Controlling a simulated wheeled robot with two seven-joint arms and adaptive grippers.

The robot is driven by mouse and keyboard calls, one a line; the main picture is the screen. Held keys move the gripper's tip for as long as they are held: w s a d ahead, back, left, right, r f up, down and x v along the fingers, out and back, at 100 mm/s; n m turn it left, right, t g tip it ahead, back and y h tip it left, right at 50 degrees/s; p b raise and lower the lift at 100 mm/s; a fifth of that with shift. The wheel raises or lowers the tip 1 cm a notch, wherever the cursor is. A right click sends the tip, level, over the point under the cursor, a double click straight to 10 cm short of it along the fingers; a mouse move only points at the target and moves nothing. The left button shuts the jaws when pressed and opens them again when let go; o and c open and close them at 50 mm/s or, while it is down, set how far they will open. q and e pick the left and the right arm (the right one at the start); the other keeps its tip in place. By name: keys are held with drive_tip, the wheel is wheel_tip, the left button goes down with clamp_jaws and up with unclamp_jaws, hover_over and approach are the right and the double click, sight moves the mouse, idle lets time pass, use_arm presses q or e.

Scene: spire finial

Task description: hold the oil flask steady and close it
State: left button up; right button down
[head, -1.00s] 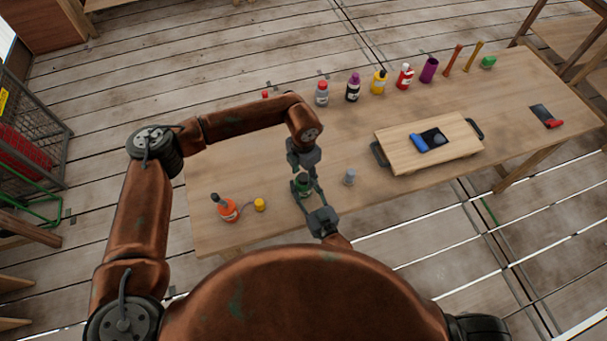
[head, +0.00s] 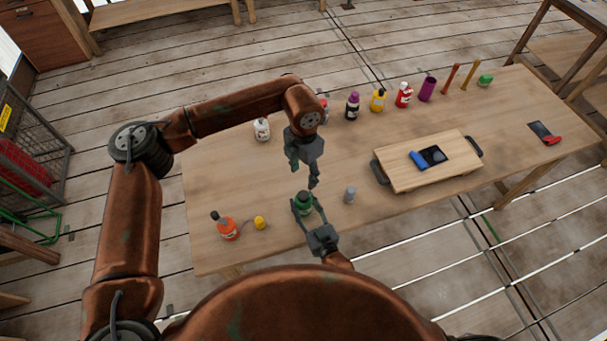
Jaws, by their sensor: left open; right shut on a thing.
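A small green flask (head: 304,201), which I take for the oil flask, stands near the table's front edge. My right gripper (head: 306,207) is shut on it from the front, with a finger on either side. My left gripper (head: 303,175) is open and empty, pointing down just above the flask and apart from it. The flask's top looks green and dark; it is too small to tell whether a cap sits on it. A small grey piece (head: 349,194) stands on the table to the right of the flask.
An orange bottle (head: 228,229) and a yellow cap (head: 259,222) are at left. A wooden board (head: 402,178) with blue and dark items lies at right. The left-middle table is clear.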

drive_tip(key=c, duration=1.1)
unclamp_jaws()
drive_tip(key=shift+s, duration=0.1)
drive_tip(key=v, duration=1.2)
